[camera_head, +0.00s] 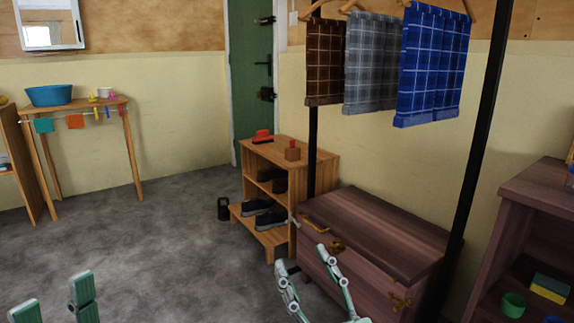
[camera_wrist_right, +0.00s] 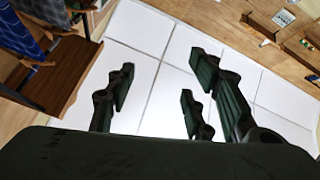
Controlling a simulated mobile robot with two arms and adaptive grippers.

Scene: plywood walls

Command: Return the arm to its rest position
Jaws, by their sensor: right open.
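My right gripper (camera_head: 303,262) is in the lower middle of the head view, its pale green fingers raised and spread apart with nothing between them. It shows in front of the dark wooden chest (camera_head: 385,232); I cannot tell the exact gap. In the right wrist view its dark fingers (camera_wrist_right: 160,88) are apart and empty, against white ceiling panels. My left gripper (camera_head: 54,300) shows only as two green finger parts at the bottom left edge of the head view, apart over the grey floor. The rest of it is cut off.
A shoe rack (camera_head: 298,180) stands beside the chest. A clothes rail post (camera_head: 478,150) and hanging cloths (camera_head: 432,68) rise near the chest. A shelf unit (camera_head: 540,190) is at the right. A table with a blue basin (camera_head: 49,95) stands far left. The middle floor is clear.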

